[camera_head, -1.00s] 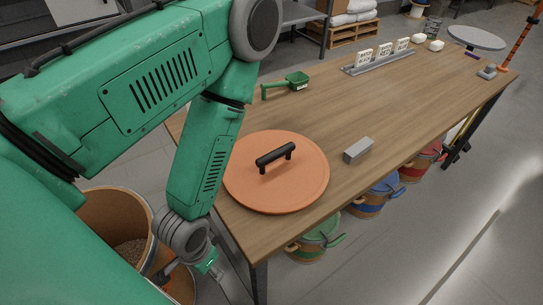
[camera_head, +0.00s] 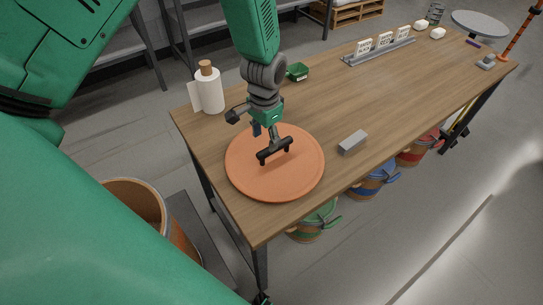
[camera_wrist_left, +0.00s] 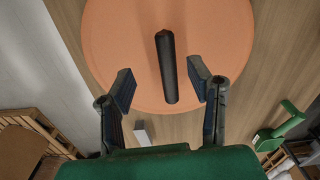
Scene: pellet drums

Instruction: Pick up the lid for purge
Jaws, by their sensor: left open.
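The orange round lid (camera_head: 246,172) lies flat on the wooden table near its front left corner. Its black bar handle (camera_head: 275,151) stands up from the middle. My left gripper (camera_head: 266,131) is over the lid, close to the handle, with nothing in it. In the left wrist view my left gripper (camera_wrist_left: 162,82) is open, its two fingers apart with the black handle (camera_wrist_left: 166,66) showing between them. I cannot tell whether the fingertips are down at the handle's height. The lid (camera_wrist_left: 115,50) fills the wrist view's top. My right gripper is not in view.
A grey block (camera_head: 352,142) lies right of the lid. A sign rack (camera_head: 378,51) is farther back. An open drum (camera_head: 140,199) stands on the floor left of the table (camera_head: 390,105).

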